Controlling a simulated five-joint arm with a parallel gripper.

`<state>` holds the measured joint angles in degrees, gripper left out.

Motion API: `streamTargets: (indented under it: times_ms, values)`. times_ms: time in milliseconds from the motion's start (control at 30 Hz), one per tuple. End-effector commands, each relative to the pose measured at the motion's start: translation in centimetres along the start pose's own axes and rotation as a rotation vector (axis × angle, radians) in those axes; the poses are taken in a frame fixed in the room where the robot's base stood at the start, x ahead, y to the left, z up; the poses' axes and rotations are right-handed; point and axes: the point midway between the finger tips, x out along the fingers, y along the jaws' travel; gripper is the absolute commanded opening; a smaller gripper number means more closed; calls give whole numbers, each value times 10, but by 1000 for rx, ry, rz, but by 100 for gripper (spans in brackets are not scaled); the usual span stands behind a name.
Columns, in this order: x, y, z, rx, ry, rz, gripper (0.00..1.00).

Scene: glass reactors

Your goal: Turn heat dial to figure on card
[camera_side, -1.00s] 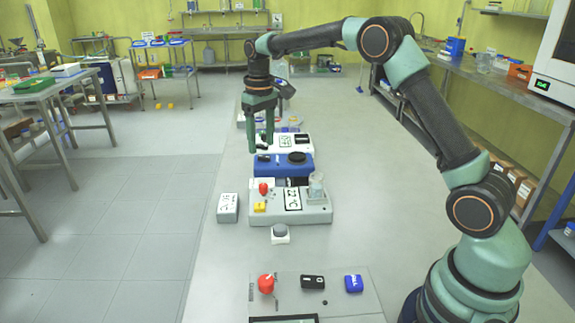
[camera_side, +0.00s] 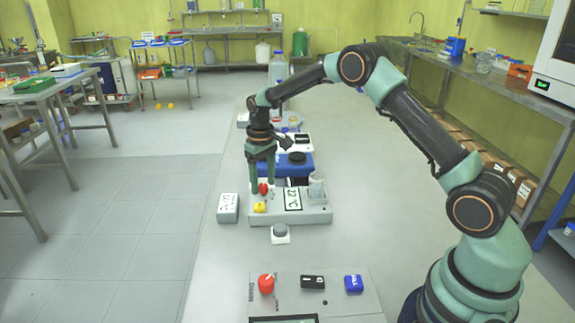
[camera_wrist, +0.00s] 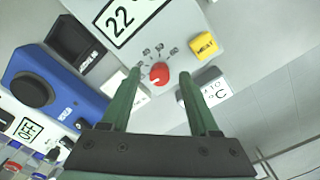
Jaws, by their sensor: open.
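The red heat dial (camera_side: 264,188) sits on the grey heater unit (camera_side: 318,217); it also shows in the wrist view (camera_wrist: 159,72), with small marks around it. My gripper (camera_side: 262,187) points down over the dial, open. In the wrist view my gripper (camera_wrist: 160,76) has one finger on each side of the dial, and I see a gap on both sides. The display (camera_wrist: 121,18) reads 22. The card (camera_side: 227,206) stands left of the unit; its figure is partly hidden in the wrist view (camera_wrist: 213,88) and too small to read surely.
A yellow HEAT button (camera_wrist: 204,46) is close to the dial. A blue device (camera_side: 270,165) with a black round top lies behind. Another panel with a red knob (camera_side: 266,284) is in front.

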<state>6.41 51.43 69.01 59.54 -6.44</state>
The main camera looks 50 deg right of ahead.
Motion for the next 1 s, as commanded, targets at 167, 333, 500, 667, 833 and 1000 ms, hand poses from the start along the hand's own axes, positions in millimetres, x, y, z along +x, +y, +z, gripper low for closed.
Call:
streamTargets:
  times_ms: [167,333,500,667,833,1000]
  values:
    - [4,0,0,0,0,0,62]
    - [3,0,0,0,0,0,54]
    - [3,0,0,0,0,0,0]
    - [3,0,0,2,0,0,0]
    - [2,0,0,32,0,0,0]
    - [2,0,0,111,0,0,0]
